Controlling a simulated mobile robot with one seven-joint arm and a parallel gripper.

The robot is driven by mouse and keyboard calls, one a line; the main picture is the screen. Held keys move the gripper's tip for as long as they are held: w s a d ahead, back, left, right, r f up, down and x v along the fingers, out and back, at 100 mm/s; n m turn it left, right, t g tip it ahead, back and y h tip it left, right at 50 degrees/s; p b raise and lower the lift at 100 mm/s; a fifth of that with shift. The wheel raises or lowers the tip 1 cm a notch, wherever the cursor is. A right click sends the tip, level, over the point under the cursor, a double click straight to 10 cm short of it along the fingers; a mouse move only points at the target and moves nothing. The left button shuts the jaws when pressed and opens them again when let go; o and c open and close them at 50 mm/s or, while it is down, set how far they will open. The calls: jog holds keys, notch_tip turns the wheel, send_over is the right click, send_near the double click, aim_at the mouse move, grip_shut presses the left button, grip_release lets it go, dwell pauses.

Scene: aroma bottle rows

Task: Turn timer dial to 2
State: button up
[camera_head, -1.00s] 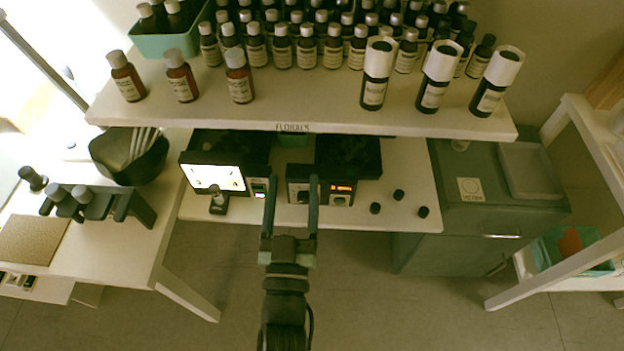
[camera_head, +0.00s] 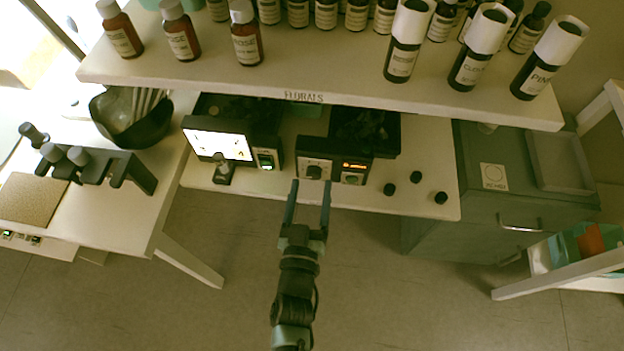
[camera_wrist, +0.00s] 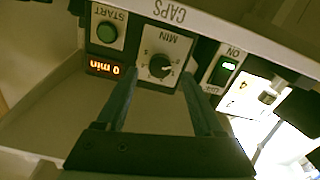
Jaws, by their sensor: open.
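The timer dial (camera_wrist: 161,66) is a dark round knob on a pale plate marked MIN with small numbers, upside down in the wrist view. I cannot read its setting for sure. In the head view the dial (camera_head: 314,172) sits on the front of a dark box, beside a lit orange display (camera_head: 354,166). The display (camera_wrist: 104,69) reads 0 min in the wrist view. My gripper (camera_head: 311,183) is open and empty, just in front of the box. In the wrist view my gripper's fingers (camera_wrist: 158,80) stand on either side of the dial, apart from it.
A bright screen (camera_head: 218,145) stands at left. Black caps (camera_head: 416,177) lie at right. A shelf (camera_head: 300,88) with bottles hangs above.

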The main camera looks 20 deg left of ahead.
aim_at(314, 173)
jog(key=shift+x, duration=1.2)
grip_shut()
